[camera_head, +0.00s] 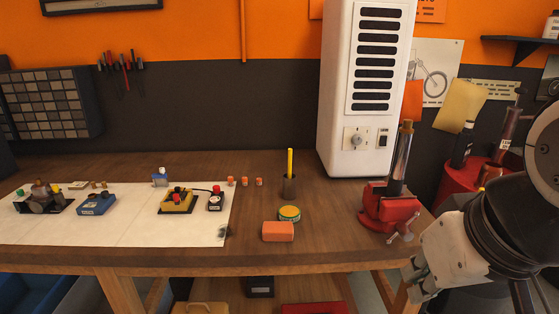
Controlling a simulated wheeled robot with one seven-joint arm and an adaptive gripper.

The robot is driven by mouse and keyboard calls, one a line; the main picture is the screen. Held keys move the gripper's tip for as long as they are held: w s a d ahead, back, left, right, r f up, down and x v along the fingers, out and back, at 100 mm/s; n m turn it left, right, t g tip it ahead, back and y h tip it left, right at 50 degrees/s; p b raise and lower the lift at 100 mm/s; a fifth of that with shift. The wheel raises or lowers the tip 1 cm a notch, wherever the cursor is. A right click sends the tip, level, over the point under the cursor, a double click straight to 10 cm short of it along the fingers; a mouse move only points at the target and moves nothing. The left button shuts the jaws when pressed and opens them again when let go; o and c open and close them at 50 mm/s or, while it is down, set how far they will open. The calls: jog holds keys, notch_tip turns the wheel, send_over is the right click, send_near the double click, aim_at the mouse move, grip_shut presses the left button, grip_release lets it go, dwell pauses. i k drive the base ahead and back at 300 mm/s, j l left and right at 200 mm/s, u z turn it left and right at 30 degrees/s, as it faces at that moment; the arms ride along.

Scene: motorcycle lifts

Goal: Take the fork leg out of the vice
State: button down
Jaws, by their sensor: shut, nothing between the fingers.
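The fork leg (400,158) is a shiny metal tube with a dark lower part and a brassy cap on top. It stands upright in the red vice (389,207), which sits at the right end of the wooden workbench. The vice's silvery handle (404,230) is at its front right. My gripper (412,280) is shut and empty, low at the right, in front of the bench's right corner. It is below and nearer than the vice and touches neither the vice nor the fork leg. The vice jaws' grip on the leg is partly hidden.
A tall white cabinet (337,95) stands behind the vice. An orange block (278,231), a round tin (289,213) and a cup with a yellow stick (288,187) are left of it. A white sheet (120,225) holds several parts. A red drum (462,185) stands at right.

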aim_at(404, 142)
jog(key=i+l+u, duration=0.4)
jog(key=l, duration=0.45)
jog(key=l+u, duration=0.4)
jog(key=l, duration=0.5)
jog(key=i+l+u, duration=0.1)
jog(key=l+u, duration=0.3)
jog(key=l, duration=2.25)
